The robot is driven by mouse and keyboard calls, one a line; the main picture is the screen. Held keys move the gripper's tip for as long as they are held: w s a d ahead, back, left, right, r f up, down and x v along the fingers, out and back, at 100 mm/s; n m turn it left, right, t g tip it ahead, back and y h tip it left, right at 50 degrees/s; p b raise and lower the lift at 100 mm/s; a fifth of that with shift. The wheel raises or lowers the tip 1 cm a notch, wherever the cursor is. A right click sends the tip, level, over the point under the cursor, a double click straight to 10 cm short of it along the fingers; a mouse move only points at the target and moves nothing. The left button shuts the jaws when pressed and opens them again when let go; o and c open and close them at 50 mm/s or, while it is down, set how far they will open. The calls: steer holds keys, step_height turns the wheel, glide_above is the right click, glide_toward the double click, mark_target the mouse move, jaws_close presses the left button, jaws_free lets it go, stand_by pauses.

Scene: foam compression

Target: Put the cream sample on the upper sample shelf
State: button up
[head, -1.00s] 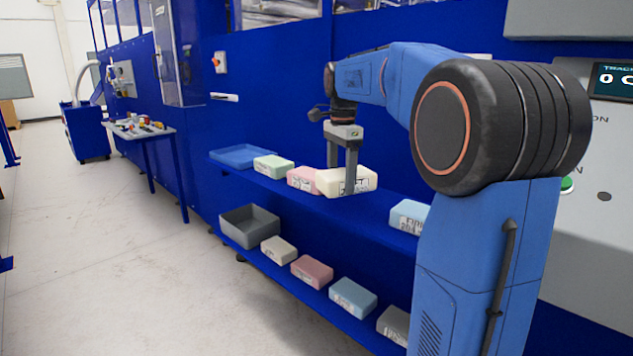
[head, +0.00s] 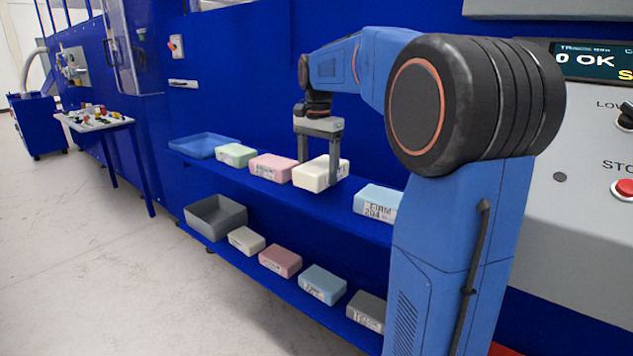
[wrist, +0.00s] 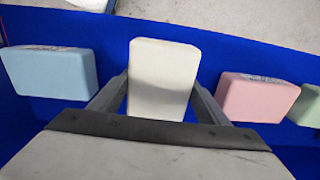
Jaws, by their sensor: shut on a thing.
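My gripper (head: 319,174) points down and is shut on the cream sample (head: 322,178), a pale block with a printed label. The sample is at the upper sample shelf (head: 340,203), between a pink block and a light blue block (head: 378,203). I cannot tell whether its underside touches the shelf. In the wrist view the cream sample (wrist: 163,75) sits between the two fingers. It has clear gaps to the blue block (wrist: 50,73) on the left and the pink block (wrist: 256,98) on the right.
The upper shelf also holds a blue tray (head: 203,147) and a green block (head: 236,155). Below, the lower shelf holds a grey bin (head: 215,217) and several blocks, including a beige one (head: 246,241). A control panel (head: 585,210) stands at the right.

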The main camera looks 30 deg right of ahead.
mark_target(318, 166)
steer(key=shift+f, duration=1.85)
steer(key=shift+f, duration=0.15)
steer(key=o, duration=1)
step_height(318, 166, up, 12)
steer(key=shift+r, duration=0.2)
steer(key=s+a+f+n+t, duration=0.1)
steer(key=s+a+f+n, duration=0.3)
steer(key=s+f, duration=0.4)
steer(key=s+a+f+n+t, duration=0.2)
steer(key=s+a+f+n, duration=0.3)
steer(key=s+f, duration=0.3)
steer(key=s+a+f+n+t, duration=0.1)
steer(key=s+a+f+n, duration=0.4)
steer(key=s, duration=0.8)
step_height(318, 166, down, 3)
steer(key=shift+a+f+t, duration=0.15)
steer(key=shift+a+t, duration=0.25)
